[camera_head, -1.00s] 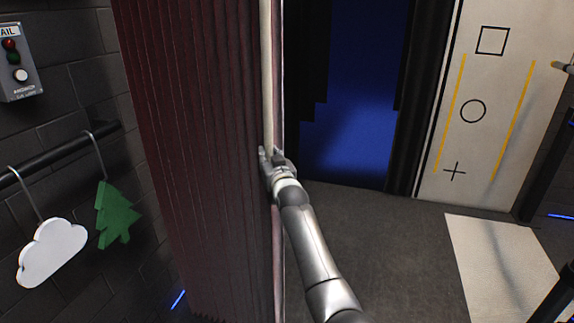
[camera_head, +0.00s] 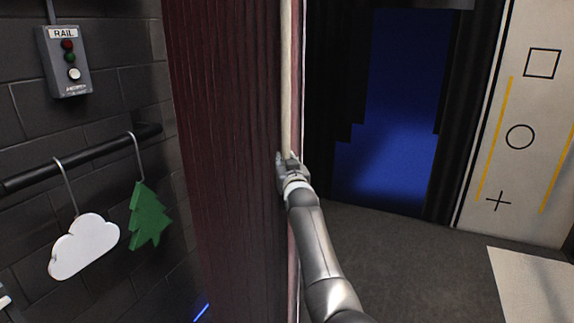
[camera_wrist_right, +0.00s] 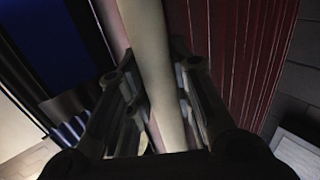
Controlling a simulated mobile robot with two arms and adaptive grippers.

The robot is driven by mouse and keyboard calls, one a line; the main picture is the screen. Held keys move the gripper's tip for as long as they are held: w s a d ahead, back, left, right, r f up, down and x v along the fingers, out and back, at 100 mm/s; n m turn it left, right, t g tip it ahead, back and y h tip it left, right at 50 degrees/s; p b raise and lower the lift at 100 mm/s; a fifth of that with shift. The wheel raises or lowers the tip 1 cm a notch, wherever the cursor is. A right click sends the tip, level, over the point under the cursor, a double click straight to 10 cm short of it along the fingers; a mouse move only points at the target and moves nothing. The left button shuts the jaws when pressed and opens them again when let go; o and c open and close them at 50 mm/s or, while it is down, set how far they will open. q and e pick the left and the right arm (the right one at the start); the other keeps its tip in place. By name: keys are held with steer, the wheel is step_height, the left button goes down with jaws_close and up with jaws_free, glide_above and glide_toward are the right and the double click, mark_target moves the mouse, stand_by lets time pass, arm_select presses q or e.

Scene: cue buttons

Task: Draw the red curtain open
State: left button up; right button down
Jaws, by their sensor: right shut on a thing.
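The red curtain (camera_head: 225,140) hangs in dark, tight folds left of the middle in the head view. A pale upright bar (camera_head: 286,80) runs along its right edge. My right gripper (camera_head: 287,160) is shut on this bar at about mid-height. In the right wrist view the pale bar (camera_wrist_right: 155,70) passes between the two fingers (camera_wrist_right: 160,95), with the red curtain (camera_wrist_right: 235,60) to its right. Right of the bar is an opening with a blue-lit space (camera_head: 390,120) behind. My left gripper is not in view.
On the dark brick wall at left are a grey RAIL box (camera_head: 63,62) with lights and a black rail (camera_head: 80,158). A white cloud (camera_head: 84,247) and a green tree (camera_head: 148,216) hang there on hooks. A marked white panel (camera_head: 530,100) stands at right. Grey floor (camera_head: 400,265) is clear.

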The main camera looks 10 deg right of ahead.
mark_target(286, 131)
steer(key=c, duration=1.3)
jaws_free()
steer(key=shift+a, duration=0.1)
steer(key=shift+o, duration=0.2)
steer(key=shift+r, duration=5)
